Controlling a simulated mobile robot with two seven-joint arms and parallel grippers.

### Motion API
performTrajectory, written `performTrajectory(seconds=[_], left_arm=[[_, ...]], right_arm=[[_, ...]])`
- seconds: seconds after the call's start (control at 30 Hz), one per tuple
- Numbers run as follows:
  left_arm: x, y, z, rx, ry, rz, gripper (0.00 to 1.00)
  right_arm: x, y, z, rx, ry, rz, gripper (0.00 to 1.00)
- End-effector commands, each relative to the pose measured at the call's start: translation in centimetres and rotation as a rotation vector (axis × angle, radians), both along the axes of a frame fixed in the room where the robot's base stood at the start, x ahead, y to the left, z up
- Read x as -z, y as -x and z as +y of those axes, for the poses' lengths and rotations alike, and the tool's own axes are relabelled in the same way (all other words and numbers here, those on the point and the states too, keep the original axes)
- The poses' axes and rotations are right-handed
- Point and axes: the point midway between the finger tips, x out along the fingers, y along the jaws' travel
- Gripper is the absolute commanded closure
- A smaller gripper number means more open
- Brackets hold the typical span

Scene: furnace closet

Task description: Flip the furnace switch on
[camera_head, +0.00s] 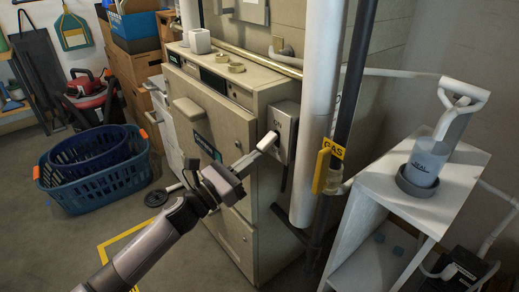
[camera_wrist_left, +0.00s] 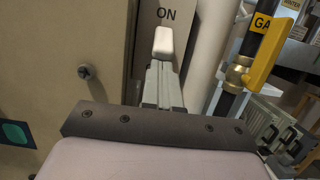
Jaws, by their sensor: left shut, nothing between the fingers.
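The beige furnace (camera_head: 235,128) stands in the middle of the head view, with a grey switch box (camera_head: 287,122) on its right side. My left gripper (camera_head: 266,144) reaches in from the lower left, its fingers shut and empty at the front of the box. In the left wrist view, the shut fingers (camera_wrist_left: 163,82) point at the switch plate (camera_wrist_left: 147,30), just below the word ON. A pale block (camera_wrist_left: 163,42) shows at the finger ends; I cannot tell whether it is the switch lever or the fingertips, so contact is unclear. My right gripper is out of view.
A white vertical pipe (camera_head: 318,110) and a dark gas pipe (camera_head: 352,85) with a yellow handle (camera_head: 321,170) stand close right of the switch. A white stand (camera_head: 425,205) holds a plunger-like tool. Blue baskets (camera_head: 95,175) sit at left. Floor before the furnace is partly open.

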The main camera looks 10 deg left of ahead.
Motion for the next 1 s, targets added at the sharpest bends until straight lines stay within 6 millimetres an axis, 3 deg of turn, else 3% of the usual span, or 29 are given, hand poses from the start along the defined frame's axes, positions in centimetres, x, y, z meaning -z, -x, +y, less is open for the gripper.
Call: performTrajectory(seconds=[0.17,0.37,0.8,1.0], left_arm=[[-1.3,0.0,0.0,0.0,0.001,-0.003,1.0],[-1.4,-0.1,0.0,0.0,0.004,-0.007,1.0],[-0.2,-0.1,0.0,0.0,0.007,-0.009,1.0],[0.0,1.1,0.9,-0.001,0.004,-0.003,1.0]], right_arm=[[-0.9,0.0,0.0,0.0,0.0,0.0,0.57],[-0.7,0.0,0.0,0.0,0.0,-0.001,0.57],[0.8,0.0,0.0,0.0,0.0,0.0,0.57],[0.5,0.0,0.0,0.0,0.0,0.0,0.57]])
